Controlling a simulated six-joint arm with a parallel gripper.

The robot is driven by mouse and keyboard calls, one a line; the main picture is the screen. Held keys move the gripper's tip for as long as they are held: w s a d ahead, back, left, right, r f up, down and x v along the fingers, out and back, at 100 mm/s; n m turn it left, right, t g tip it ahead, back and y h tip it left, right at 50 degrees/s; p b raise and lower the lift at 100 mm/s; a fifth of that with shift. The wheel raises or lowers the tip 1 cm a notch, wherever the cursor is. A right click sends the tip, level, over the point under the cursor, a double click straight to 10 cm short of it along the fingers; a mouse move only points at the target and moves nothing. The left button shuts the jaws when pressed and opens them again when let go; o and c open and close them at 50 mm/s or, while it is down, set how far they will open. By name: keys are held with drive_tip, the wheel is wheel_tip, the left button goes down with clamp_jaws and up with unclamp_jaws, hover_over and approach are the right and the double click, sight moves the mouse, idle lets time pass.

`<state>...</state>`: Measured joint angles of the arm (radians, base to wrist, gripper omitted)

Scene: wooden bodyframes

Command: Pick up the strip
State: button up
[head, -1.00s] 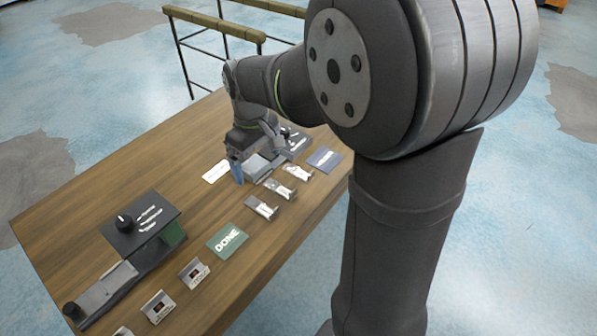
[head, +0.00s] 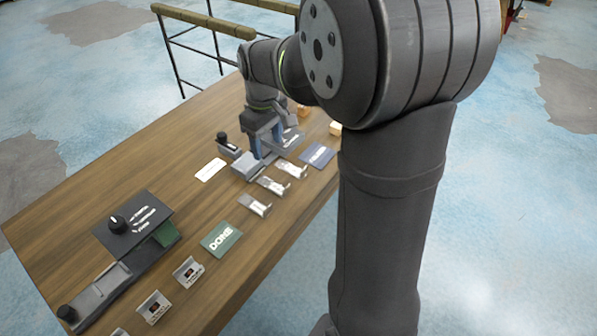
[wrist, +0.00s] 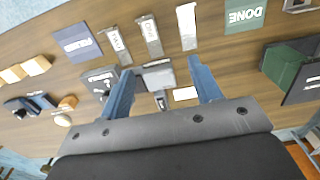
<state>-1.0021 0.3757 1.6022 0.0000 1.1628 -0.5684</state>
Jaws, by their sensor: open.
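My gripper (head: 264,143) is open and empty, its two blue fingers pointing down over a small grey device (head: 243,166) with a black knob. In the wrist view my gripper (wrist: 160,70) spans the grey block (wrist: 157,76) of that device. Several narrow pale strip-like pieces lie in a row in front of it: a near one (head: 254,205), a middle one (head: 273,185) and a far one (head: 292,169). They also show at the top of the wrist view (wrist: 149,35). I cannot tell which piece is the strip. A white card (head: 210,170) lies flat to the left.
A green DONE plate (head: 221,239), a dark blue plate (head: 317,154) and a larger dark device (head: 133,224) with a knob stand on the wooden table (head: 95,178). Small holders (head: 189,271) sit near the front edge. Wooden blocks (wrist: 37,66) lie at the far end.

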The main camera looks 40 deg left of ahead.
hover_over(304, 169)
wheel_tip(304, 169, down, 17)
drive_tip(key=shift+f, duration=0.1)
drive_tip(key=shift+a, duration=0.1)
drive_tip(key=c, duration=1.1)
